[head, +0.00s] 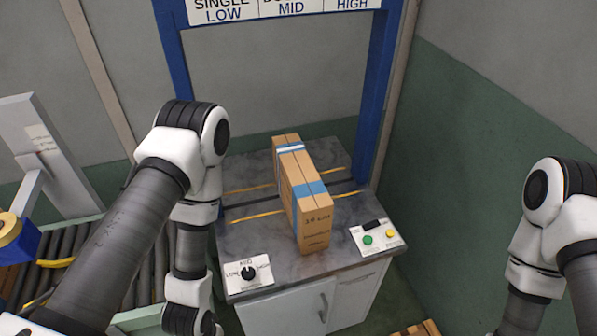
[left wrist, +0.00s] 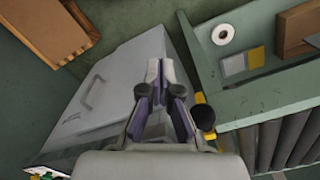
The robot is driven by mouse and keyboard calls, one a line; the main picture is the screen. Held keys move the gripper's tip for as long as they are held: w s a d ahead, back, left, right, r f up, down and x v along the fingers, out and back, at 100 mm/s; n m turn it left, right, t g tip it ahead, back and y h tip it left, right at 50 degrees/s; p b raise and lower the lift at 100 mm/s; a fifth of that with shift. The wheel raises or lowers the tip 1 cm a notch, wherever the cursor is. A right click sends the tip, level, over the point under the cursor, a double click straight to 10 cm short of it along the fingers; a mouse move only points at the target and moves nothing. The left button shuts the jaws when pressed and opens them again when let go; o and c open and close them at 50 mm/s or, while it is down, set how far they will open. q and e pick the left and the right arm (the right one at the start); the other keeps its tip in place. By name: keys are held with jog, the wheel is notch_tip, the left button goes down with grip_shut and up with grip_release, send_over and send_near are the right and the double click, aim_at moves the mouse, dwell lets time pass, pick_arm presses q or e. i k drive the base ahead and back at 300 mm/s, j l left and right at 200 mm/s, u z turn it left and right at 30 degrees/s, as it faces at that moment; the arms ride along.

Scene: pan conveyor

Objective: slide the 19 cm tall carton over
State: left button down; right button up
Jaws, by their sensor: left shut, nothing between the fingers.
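The tall brown carton (head: 304,195) stands upright on the grey worktop (head: 245,200), in the middle under the blue frame. It has a blue and a white band across its top. In the head view my left arm comes in from the left and reaches down in front of the worktop's left side; its fingertips are cut off or hidden there. In the left wrist view my left gripper (left wrist: 168,95) is shut and empty, above the floor by the cabinet. My right arm shows at the right edge, but its gripper is out of view.
A blue frame (head: 383,100) with a sign stands over the worktop. A roller conveyor (head: 80,265) lies to the left. A tape roll (left wrist: 222,34) lies on a green shelf.

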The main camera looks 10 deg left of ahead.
aim_at(307, 203)
jog(key=k+j+z, duration=0.45)
jog(key=k+z, duration=0.25)
